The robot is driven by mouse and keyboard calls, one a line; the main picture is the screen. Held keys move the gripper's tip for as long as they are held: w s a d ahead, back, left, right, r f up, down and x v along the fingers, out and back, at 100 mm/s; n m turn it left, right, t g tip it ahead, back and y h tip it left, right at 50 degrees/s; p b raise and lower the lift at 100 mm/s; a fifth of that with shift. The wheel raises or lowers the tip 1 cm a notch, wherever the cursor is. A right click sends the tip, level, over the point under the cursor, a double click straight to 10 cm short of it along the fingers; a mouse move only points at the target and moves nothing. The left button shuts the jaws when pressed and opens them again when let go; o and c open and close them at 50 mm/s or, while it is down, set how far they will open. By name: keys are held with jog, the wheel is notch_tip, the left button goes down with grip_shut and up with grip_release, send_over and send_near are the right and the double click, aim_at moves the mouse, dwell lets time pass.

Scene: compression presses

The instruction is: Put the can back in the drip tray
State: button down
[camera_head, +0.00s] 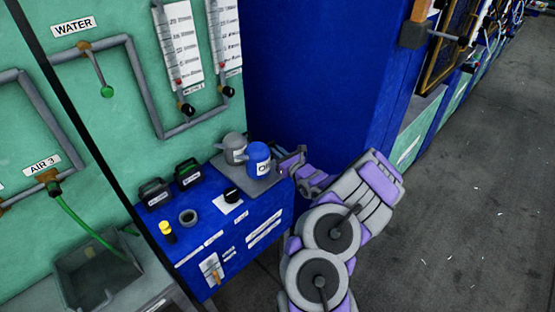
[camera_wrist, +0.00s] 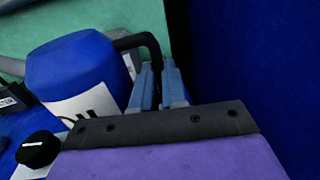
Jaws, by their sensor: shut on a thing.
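The can (camera_head: 258,158) is blue with a white label and stands roughly upright; in the wrist view it (camera_wrist: 72,68) fills the upper left, with a black handle (camera_wrist: 150,42) on its right side. My gripper (camera_head: 284,160) reaches in from the right, and its fingers (camera_wrist: 160,85) are shut on that handle.
Two dark boxes (camera_head: 188,173), a dark ring (camera_head: 188,217), a black knob (camera_head: 232,195) and a yellow-topped item (camera_head: 166,229) are on the cabinet (camera_head: 225,262). A tall blue panel (camera_head: 315,80) rises behind.

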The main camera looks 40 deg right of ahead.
jog(key=shift+w+r, duration=0.1)
jog(key=shift+w, duration=0.05)
jog(key=shift+f, duration=0.35)
jog(key=f, duration=0.1)
jog(key=f+b, duration=0.1)
jog(key=f, duration=0.1)
jog(key=shift+w+d, duration=0.1)
jog(key=shift+d, duration=0.25)
jog(key=c, duration=1.2)
grip_release()
jog(key=shift+a, duration=0.25)
jog(key=shift+o, duration=0.2)
